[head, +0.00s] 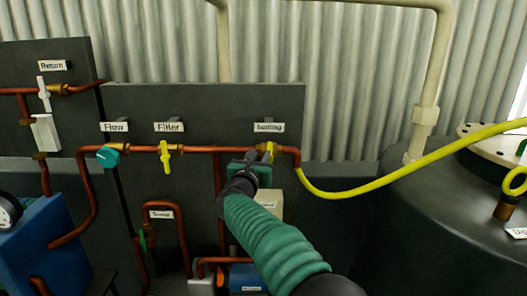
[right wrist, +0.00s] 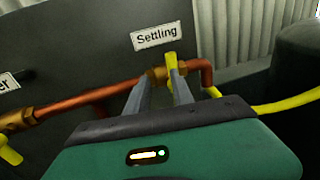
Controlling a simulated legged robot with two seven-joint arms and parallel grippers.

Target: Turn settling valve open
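The settling valve has a small yellow handle (head: 268,150) on the copper pipe, below the white "Settling" label (head: 269,127). In the right wrist view the yellow handle (right wrist: 171,61) stands upright across the pipe at a brass fitting. My right gripper (head: 262,160) is at this valve from below and in front. In the right wrist view its two grey fingers (right wrist: 163,80) are apart, with the tips close to the handle. The handle shows behind and beside the right finger; I cannot tell whether they touch. My left gripper is not in view.
Left along the copper pipe (head: 210,149) are the yellow Filter valve (head: 165,157) and the teal Flow knob (head: 108,157). A yellow hose (head: 375,191) runs right from the pipe end over a dark tank (head: 430,230). The dark panel (head: 225,110) stands close behind the pipe.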

